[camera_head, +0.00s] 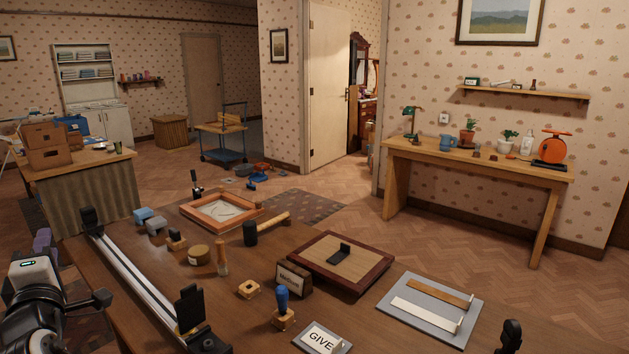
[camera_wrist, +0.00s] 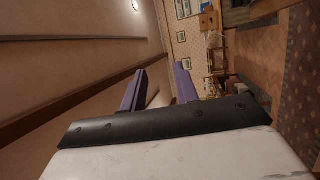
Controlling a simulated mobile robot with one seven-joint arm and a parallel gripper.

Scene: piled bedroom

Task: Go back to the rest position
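My gripper (camera_wrist: 158,90) shows in the wrist view as two purple fingers standing apart with an empty gap between them. Nothing is held. In the head view, my gripper (camera_head: 44,244) is at the lower left edge, with its purple fingers partly hidden behind my dark wrist. It is to the left of the wooden workbench (camera_head: 375,318) and clear of the things on it. The wrist view is turned sideways and shows wall, ceiling and distant furniture beyond the fingers.
A metal rail (camera_head: 135,278) with black end blocks runs along the bench's left side. Open floor (camera_head: 440,240) lies beyond.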

